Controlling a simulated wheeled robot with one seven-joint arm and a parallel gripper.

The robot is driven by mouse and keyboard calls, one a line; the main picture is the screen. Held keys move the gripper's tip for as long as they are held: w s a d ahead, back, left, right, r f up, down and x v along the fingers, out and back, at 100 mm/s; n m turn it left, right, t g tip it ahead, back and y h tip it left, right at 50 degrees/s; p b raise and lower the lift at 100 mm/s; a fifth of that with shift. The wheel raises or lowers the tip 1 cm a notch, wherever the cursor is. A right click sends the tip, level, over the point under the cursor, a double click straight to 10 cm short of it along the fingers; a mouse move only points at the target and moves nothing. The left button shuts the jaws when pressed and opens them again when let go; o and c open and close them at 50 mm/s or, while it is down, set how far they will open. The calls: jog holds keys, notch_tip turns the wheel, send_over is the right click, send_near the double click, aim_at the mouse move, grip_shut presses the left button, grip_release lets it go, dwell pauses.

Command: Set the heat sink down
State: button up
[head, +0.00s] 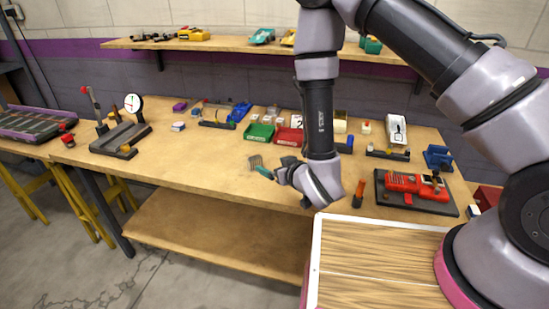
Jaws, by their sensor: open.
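A small grey, finned-looking piece (255,161) that looks like the heat sink is on or just above the wooden workbench (205,170), near the bench's middle. My gripper (268,172) is directly to its right, low over the bench, with its fingers pointing left toward the piece. The jaws are open. A teal part shows between the piece and the gripper's body. At this size I cannot tell whether the fingers still touch the piece or whether it rests fully on the bench.
Green (259,133) and red (289,136) bins stand behind my gripper. A dial gauge stand (125,128) is at the left. A red car on a black plate (414,191) and an orange-handled tool (359,194) are at the right. The bench left of the piece is clear.

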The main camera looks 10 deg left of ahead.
jog(key=w+d+r+m+h, duration=0.2)
jog(key=w+d+r, duration=0.25)
jog(key=r, duration=0.25)
jog(key=w+d+r+m+h, duration=0.1)
jog(key=w+d+r+m, duration=0.2)
jog(key=w+r, duration=0.3)
jog(key=w+d+r+m+h, duration=0.2)
jog(key=d+r+m, duration=0.1)
jog(key=d+r, duration=0.95)
jog(key=s+d+r+m+g+h, duration=0.1)
jog(key=s+d+r+m+g, duration=0.1)
jog(key=s+d+r, duration=0.75)
jog(key=s+d+r+m, duration=0.1)
jog(key=s+d+r, duration=0.1)
jog(key=s+d, duration=0.2)
jog(key=s+d+r+m+g, duration=0.1)
jog(key=s+d+r, duration=0.2)
jog(key=s, duration=0.5)
jog(key=shift+d+r+h, duration=0.3)
jog(key=shift+d+h, duration=0.1)
jog(key=shift+s, duration=0.1)
